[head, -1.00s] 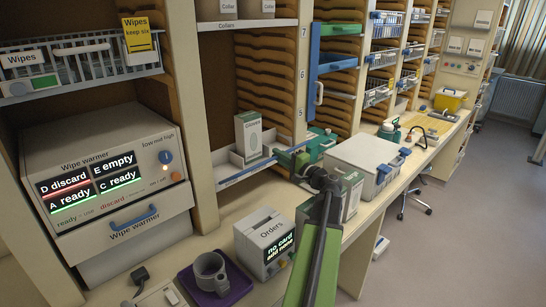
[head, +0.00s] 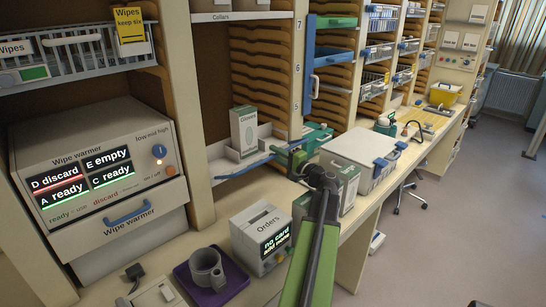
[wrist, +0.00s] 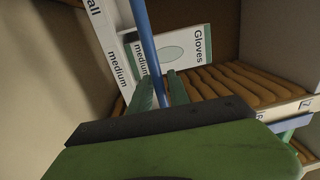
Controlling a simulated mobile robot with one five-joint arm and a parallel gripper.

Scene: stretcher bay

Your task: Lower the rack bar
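The blue rack bar (head: 244,168) runs along the front of the lower shelf, at a slant in the head view. In the wrist view the rack bar (wrist: 142,30) comes down from the top, in front of the gloves boxes, to between the fingers. My gripper (head: 297,158) is at the right end of the bar. In the wrist view the two dark green fingers of my gripper (wrist: 162,85) stand close on either side of the bar. Whether they press on it cannot be made out. The bar's far end is out of the wrist view.
A gloves box (head: 243,130) stands on the shelf behind the bar. A white lidded box (head: 360,155) is on the counter right of my gripper. The orders box (head: 262,238) and a grey mug (head: 207,268) are nearer. The wipe warmer (head: 100,175) is at left.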

